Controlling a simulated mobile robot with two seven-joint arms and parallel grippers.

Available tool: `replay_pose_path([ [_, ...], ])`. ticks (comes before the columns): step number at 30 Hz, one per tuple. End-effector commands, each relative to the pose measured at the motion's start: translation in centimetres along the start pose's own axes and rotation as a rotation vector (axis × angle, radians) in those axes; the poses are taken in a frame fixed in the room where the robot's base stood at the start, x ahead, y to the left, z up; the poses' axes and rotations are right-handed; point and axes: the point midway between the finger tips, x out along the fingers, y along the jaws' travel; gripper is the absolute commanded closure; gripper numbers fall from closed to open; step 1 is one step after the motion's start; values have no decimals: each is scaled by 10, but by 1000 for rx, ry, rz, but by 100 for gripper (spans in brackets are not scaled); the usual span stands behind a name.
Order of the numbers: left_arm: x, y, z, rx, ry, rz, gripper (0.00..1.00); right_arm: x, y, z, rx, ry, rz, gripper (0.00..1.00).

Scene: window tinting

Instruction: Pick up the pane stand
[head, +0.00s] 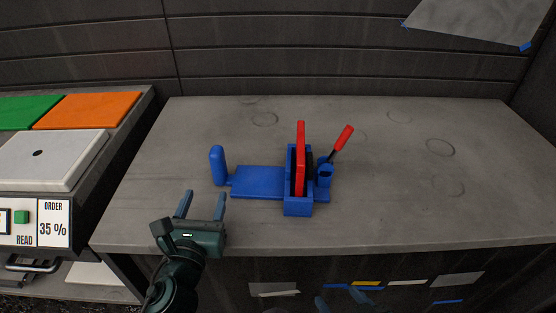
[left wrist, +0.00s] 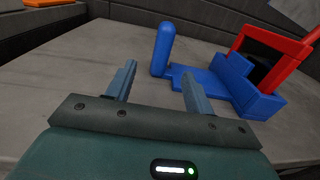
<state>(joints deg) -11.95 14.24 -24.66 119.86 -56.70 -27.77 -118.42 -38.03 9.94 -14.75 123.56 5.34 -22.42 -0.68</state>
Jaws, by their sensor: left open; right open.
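The blue pane stand (head: 258,181) rests on the grey worktop. It has an upright rounded post at its left end, a flat base plate and a slotted block at the right. It also shows in the left wrist view (left wrist: 205,82). A red-framed pane (head: 300,160) stands upright in the slot, and a red-handled tool (head: 343,140) leans in a holder at the right. My left gripper (head: 206,204) is open and empty, near the front edge, short of the post and not touching it. My right gripper (head: 340,299) shows only its dim fingertips at the bottom edge, apart and empty.
The grey worktop (head: 430,200) is clear around the stand. At the left stands a unit with a white lid, a display reading 35 % and green and orange panels (head: 95,110). A dark slatted wall closes the back; a grey sheet (head: 480,22) is taped there.

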Motion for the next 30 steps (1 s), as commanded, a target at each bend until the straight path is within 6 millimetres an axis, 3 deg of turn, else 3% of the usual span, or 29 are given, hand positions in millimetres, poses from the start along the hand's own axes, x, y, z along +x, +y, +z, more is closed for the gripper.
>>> replay_pose_path([
  [5, 20, 0, 1, 2, -2, 2, 47, -3, -1, 2, 0, -10, -1, 38],
  [12, 65, 0, 1, -1, -2, 1, 47, -6, -3, 8, 0, -26, -3, 38],
  [20, 85, -1, 1, -2, -1, 1, 47, -5, -3, 6, -2, -23, -2, 38],
  [30, 129, -4, 2, -1, 0, 1, 47, -4, -2, 6, -3, -21, -2, 38],
])
